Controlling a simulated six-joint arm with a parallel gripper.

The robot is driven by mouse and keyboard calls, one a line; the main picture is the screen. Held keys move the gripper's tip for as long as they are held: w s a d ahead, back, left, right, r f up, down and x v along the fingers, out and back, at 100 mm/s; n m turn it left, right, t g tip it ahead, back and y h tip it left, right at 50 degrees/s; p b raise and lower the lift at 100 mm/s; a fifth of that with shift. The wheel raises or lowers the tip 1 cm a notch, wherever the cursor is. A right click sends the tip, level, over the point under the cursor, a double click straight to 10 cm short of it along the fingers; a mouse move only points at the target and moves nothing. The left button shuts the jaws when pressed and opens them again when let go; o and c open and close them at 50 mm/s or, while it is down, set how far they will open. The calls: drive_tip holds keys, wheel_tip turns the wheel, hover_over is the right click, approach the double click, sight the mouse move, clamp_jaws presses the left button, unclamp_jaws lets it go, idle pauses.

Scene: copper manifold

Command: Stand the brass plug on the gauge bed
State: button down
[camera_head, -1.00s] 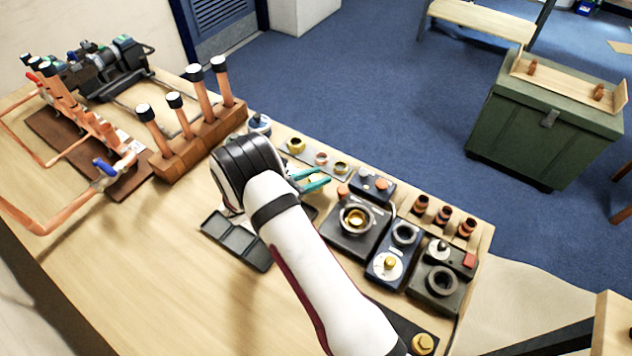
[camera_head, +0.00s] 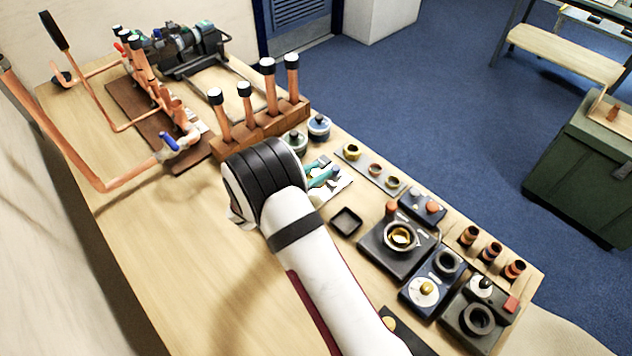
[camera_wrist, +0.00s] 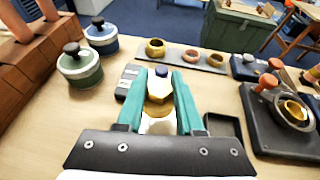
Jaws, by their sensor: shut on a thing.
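The brass plug (camera_wrist: 158,88) sits between the teal fingers of my gripper (camera_wrist: 160,82) in the wrist view, with a hexagonal brass part showing. My gripper is shut on it, above the table. In the head view my gripper (camera_head: 322,176) is partly hidden behind my wrist, and the plug cannot be made out. A grey plate with pale rectangular marks (camera_wrist: 127,82) lies just beyond the left finger and may be the gauge bed; I cannot tell for sure. What lies directly under the plug is mostly hidden.
A green-grey lidded pot (camera_wrist: 80,68) and a blue one (camera_wrist: 101,36) stand left. A strip with brass and copper rings (camera_wrist: 188,55) lies behind. A dark tray (camera_head: 346,221) and a black fixture (camera_head: 397,246) are right. A wooden block holds upright copper pipes (camera_head: 262,131).

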sight(315, 191)
drive_tip(key=f, duration=0.4)
drive_tip(key=shift+a+f, duration=0.15)
drive_tip(key=shift+a, duration=0.05)
drive_tip(key=shift+f, duration=0.15)
drive_tip(key=c, duration=0.5)
unclamp_jaws()
drive_tip(key=shift+c, duration=0.2)
